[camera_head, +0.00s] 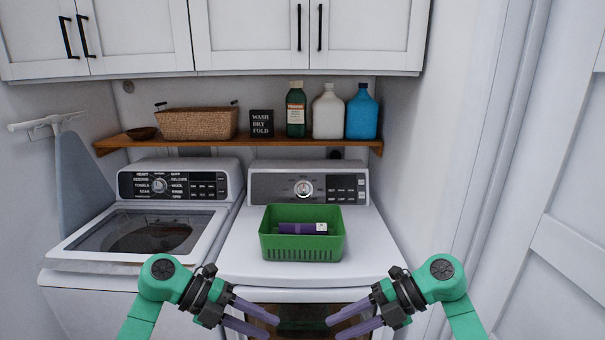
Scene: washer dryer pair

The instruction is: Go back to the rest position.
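My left gripper (257,319) is in front of the dryer, low in the view, with its two purple fingers apart and nothing between them. My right gripper (348,321) mirrors it on the right, also with its fingers apart and empty. Both point inward toward each other, with a gap between them, and touch nothing that I can see. A green basket (302,254) stands on top of the dryer (375,250), beyond both grippers. A purple item with a white label (303,229) lies inside the basket.
A washer (95,262) with a glass lid stands left of the dryer. A wooden shelf (205,140) above holds a wicker basket (198,123), a sign and several bottles. An ironing board (82,180) leans at the left wall. A white door (565,220) is at right.

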